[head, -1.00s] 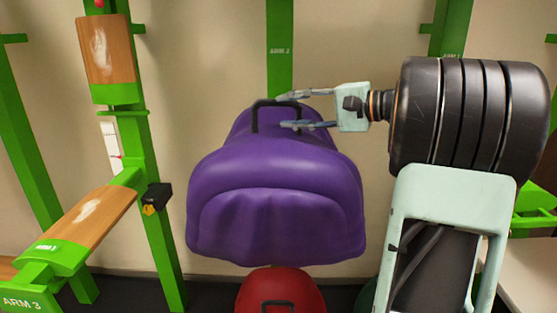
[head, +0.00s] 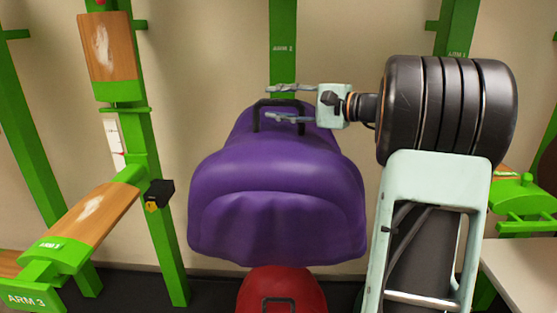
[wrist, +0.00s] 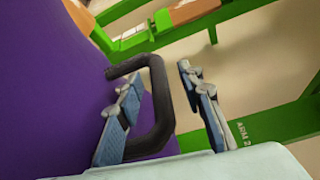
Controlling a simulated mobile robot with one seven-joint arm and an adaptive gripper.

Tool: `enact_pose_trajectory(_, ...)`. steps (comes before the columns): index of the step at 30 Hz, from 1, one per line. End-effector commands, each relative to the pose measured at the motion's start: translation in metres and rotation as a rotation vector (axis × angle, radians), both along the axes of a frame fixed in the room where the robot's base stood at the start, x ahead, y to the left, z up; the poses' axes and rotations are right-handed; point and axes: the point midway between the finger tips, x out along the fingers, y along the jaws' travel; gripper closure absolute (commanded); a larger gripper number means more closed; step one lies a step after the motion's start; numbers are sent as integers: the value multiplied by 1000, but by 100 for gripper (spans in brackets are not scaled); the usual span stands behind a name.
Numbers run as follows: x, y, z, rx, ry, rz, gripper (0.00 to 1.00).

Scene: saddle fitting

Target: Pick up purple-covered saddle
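The purple-covered saddle (head: 270,190) is at the middle of the head view, with a black handle (head: 258,118) standing up at its far end. My gripper (head: 270,102) reaches in from the right at that handle, its two fingers apart. In the wrist view the purple cover (wrist: 50,90) fills the left side. The handle (wrist: 160,95) there lies between the open fingers (wrist: 165,100), one finger passing inside its loop and the other outside it. I see a gap between the outer finger and the handle.
A green rack with wooden-padded arms (head: 85,215) stands at the left, with a small black box (head: 158,194) on its post. A green post marked ARM 2 (head: 283,60) rises behind the saddle. A red object with a handle (head: 281,290) is below it. A pale table (head: 520,275) is at the lower right.

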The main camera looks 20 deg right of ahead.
Motion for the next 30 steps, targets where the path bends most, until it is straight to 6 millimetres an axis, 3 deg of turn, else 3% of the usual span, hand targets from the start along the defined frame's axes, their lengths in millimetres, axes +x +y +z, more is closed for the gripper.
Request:
enact_pose_trajectory(10,7,6,-2,-2,0,-1,66)
enact_pose_trajectory(19,7,6,-1,-2,0,-1,99)
enact_pose_trajectory(30,7,6,-2,-2,0,-1,100)
